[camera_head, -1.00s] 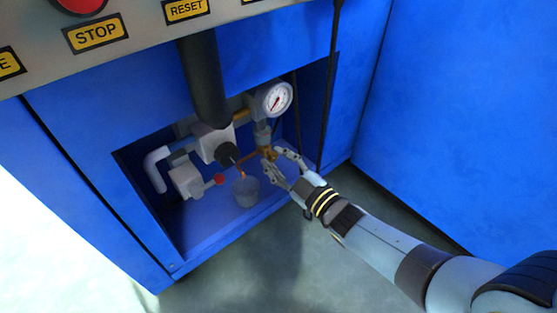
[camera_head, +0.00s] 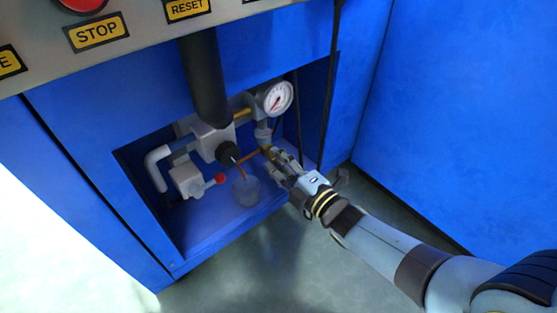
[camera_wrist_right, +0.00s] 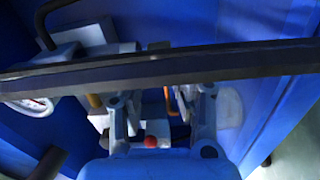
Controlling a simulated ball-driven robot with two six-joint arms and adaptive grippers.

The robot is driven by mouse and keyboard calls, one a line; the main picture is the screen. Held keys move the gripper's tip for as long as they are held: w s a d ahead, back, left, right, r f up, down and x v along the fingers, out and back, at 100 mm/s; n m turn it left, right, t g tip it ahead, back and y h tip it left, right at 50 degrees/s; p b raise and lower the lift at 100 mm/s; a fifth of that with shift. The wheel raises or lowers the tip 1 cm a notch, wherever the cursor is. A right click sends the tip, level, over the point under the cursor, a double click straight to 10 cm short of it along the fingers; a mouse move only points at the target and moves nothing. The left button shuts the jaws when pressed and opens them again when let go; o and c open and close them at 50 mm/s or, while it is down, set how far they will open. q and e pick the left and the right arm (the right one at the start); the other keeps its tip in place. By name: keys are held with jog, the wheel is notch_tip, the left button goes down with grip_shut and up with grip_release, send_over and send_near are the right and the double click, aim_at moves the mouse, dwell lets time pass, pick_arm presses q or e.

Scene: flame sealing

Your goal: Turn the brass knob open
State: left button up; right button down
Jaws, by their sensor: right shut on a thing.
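The brass knob (camera_head: 266,151) sits on the pipework below the pressure gauge (camera_head: 274,98), inside the recess of the blue cabinet. My right gripper (camera_head: 275,158) reaches in from the right and is shut on the knob, its fingers covering most of it. In the right wrist view, the fingers (camera_wrist_right: 158,108) stand either side of an orange-brown bent piece (camera_wrist_right: 172,106); the exact contact is hard to see. My left gripper is not in view.
A grey cup (camera_head: 245,191) stands on the recess floor below a thin copper spout. A small red knob (camera_head: 219,179) is left of it. A dark cable (camera_head: 329,95) hangs near my right wrist and crosses the wrist view (camera_wrist_right: 240,62). A black column (camera_head: 204,80) hangs above the pipework.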

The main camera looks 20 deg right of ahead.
jog(key=shift+f+n, duration=0.1)
jog(key=shift+n, duration=0.3)
jog(key=c, duration=1.1)
grip_release()
jog(key=v, duration=1.2)
